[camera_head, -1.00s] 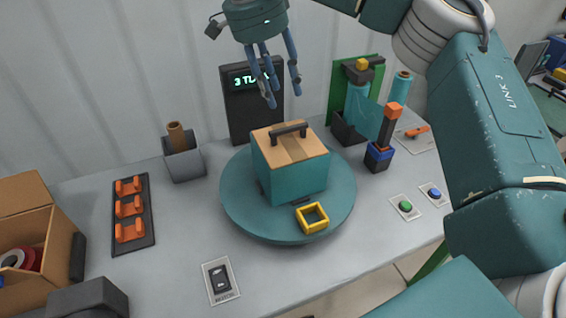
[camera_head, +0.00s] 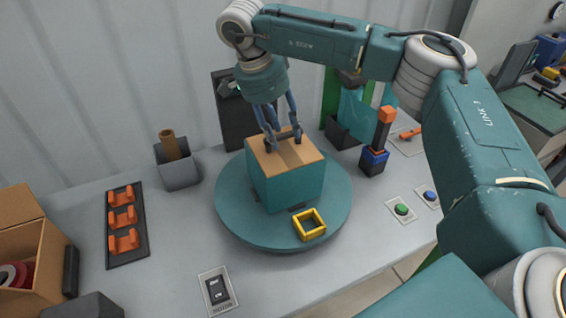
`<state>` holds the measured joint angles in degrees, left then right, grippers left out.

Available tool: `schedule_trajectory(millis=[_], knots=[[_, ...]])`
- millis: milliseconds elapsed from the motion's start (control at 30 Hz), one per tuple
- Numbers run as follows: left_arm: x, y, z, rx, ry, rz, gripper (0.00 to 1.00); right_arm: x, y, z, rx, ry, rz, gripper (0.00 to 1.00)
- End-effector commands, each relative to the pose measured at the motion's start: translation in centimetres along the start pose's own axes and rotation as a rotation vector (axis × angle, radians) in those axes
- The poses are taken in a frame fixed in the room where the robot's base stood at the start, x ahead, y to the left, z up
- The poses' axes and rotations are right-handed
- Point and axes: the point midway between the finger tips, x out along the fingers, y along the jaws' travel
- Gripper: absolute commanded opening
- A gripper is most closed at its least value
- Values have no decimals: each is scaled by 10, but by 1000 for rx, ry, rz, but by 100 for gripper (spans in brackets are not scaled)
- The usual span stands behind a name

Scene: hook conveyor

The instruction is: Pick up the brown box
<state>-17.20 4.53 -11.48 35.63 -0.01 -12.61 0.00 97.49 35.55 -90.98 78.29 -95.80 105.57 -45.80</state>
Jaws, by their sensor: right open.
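A box (camera_head: 286,180) with a tan-brown top, teal sides and a dark handle on top sits on a round teal turntable (camera_head: 236,218). My right gripper (camera_head: 283,142) points down at the box top from above, its fingers open around the handle. The fingers partly hide the handle, and I cannot tell whether they touch it. My left gripper is not in view.
A yellow square frame (camera_head: 321,229) lies on the turntable in front of the box. An open cardboard box (camera_head: 40,240) stands at the left, near a rack of orange clips (camera_head: 145,215). Green (camera_head: 401,209) and blue buttons sit at the right.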

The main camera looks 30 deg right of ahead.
Motion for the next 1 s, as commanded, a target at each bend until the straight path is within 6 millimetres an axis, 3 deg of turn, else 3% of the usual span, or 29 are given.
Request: schedule_trajectory(millis=[333,533,1000], knots=[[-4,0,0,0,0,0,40,12,0,0,0,-1,0,41],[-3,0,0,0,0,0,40,11,0,0,0,0,0,1],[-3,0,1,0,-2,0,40,9,0,-1,2,-1,-3,0]])
